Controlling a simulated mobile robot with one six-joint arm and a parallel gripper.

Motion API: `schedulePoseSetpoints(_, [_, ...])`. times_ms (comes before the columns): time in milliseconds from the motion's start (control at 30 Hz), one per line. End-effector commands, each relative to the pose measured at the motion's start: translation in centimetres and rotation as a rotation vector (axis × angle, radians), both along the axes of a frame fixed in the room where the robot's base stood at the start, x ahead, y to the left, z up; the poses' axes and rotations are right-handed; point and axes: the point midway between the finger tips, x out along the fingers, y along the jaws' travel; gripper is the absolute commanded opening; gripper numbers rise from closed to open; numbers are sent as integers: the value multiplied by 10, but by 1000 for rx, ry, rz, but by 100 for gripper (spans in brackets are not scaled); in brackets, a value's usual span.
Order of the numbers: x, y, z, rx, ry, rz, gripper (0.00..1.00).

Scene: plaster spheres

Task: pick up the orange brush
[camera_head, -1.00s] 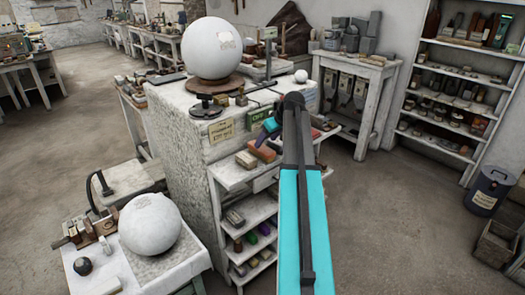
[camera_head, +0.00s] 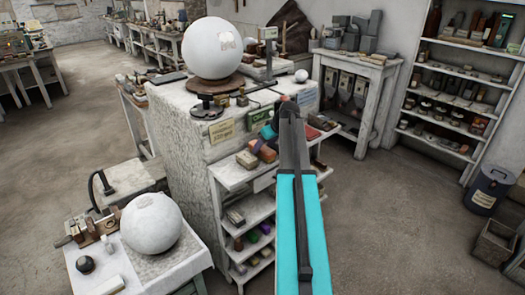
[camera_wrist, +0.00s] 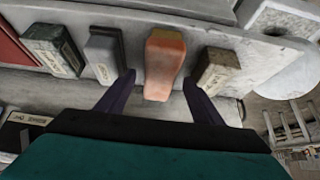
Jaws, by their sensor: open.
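The orange brush (camera_wrist: 164,62) lies on a pale shelf in the wrist view, its narrower end toward me. My gripper (camera_wrist: 160,86) is open, with one dark finger on each side of the brush's near end. I cannot tell whether the fingers touch it or how far above the shelf they are. In the head view my arm reaches to the upper shelf of the stone-sided stand, and its end hides most of that spot. I cannot make out the brush for sure there.
In the wrist view a brown-grey block (camera_wrist: 217,68) lies close right of the brush, and a grey block (camera_wrist: 104,52) and a labelled dark block (camera_wrist: 53,48) lie left. A large white sphere (camera_head: 212,48) stands on top of the stand. Another sphere (camera_head: 150,223) sits on the low table.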

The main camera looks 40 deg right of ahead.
Motion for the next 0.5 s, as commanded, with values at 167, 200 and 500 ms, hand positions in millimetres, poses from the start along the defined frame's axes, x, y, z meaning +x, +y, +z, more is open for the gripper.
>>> schedulePoseSetpoints(167, [9,-1,-15,1,2,0,61])
schedulePoseSetpoints(200, [11,-1,-18,1,2,0,61])
schedulePoseSetpoints(500, [16,-1,-30,1,0,-1,61])
